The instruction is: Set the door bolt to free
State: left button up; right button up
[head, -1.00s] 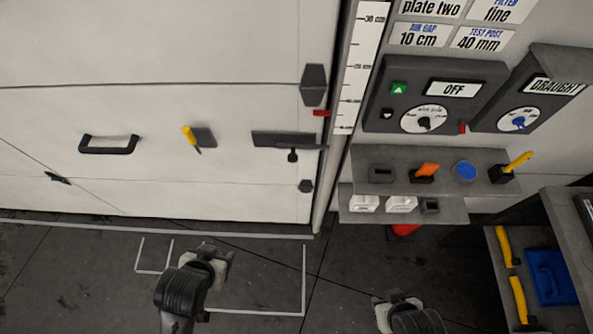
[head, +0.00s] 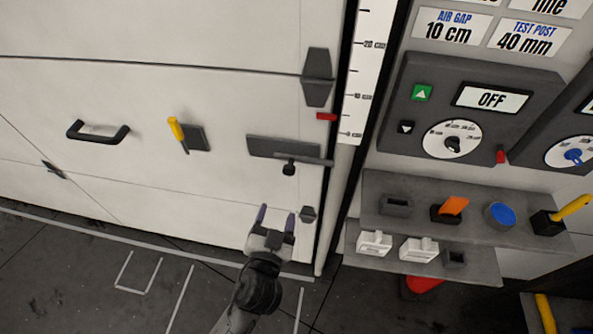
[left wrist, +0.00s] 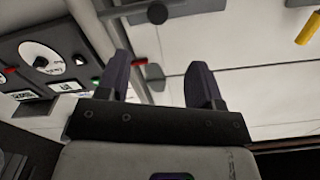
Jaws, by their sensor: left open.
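The door bolt (head: 284,147) is a dark flat plate with a bar on the white door (head: 225,100), near its right edge. The bar reaches toward the door frame. A round black knob (head: 289,168) hangs just below the bar; in the left wrist view the knob (left wrist: 157,14) shows at the top, beyond the fingers. My left gripper (head: 276,216) is open and empty, below the knob and apart from it. Its two fingers also show in the left wrist view (left wrist: 160,65), with nothing between them. My right gripper is out of view.
Left of the bolt are a yellow lever (head: 177,130) and a black pull handle (head: 98,132). A red tab (head: 326,116) and dark hinge-like pieces (head: 317,76) sit near the door edge. At right are a dial panel (head: 470,105) and a tool shelf (head: 410,220).

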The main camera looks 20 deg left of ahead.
aim_at(288, 173)
pick_arm(q)
jog(key=w, duration=0.4)
jog(key=w+a, duration=0.1)
jog(key=w, duration=0.6)
jog(key=shift+w+a+b, duration=0.25)
jog(key=shift+w+b, duration=0.1)
jog(key=shift+w, duration=0.05)
jog(key=shift+w+a+n, duration=0.15)
jog(key=shift+w+n, duration=0.15)
jog(key=shift+w, duration=0.6)
